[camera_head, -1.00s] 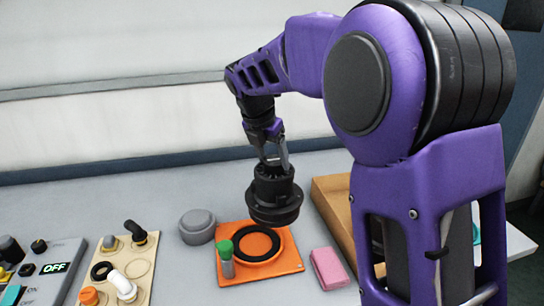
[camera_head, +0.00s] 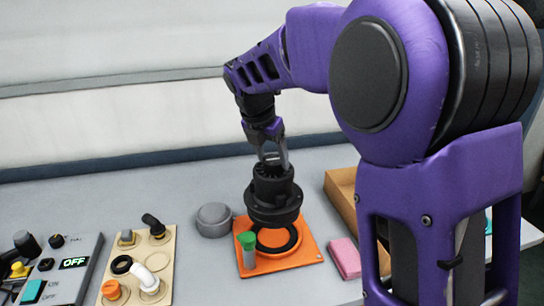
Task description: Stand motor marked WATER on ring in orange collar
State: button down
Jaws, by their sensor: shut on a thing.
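My gripper (camera_head: 272,156) is shut on the top of a black motor (camera_head: 273,196) and holds it upright. No WATER marking can be read on the motor. An orange plate (camera_head: 309,252) lies on the bench with a raised round orange collar. A black ring (camera_head: 293,243) lies in the collar. The motor's wide base hides the far part of the ring in this view. The motor appears to be above the ring and towards its far side; the gap in height cannot be told.
A green-capped vial (camera_head: 248,250) stands at the plate's left side, close to the collar. A grey round cap (camera_head: 213,220) is left of the plate, and a pink block (camera_head: 345,258) is right. A cardboard box (camera_head: 341,197), a beige fittings board (camera_head: 175,250) and a control panel (camera_head: 75,265) flank them.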

aim_at(272, 172)
jog(key=shift+f+b, duration=2.2)
jog(key=shift+b, duration=0.25)
jog(key=shift+f, duration=0.5)
jog(key=shift+f+p, duration=0.65)
jog(key=shift+f, duration=0.75)
dwell(0.6)
grip_release()
jog(key=shift+s+f, duration=0.1)
jog(key=shift+f, duration=0.1)
jog(key=shift+r, duration=0.2)
dwell(0.3)
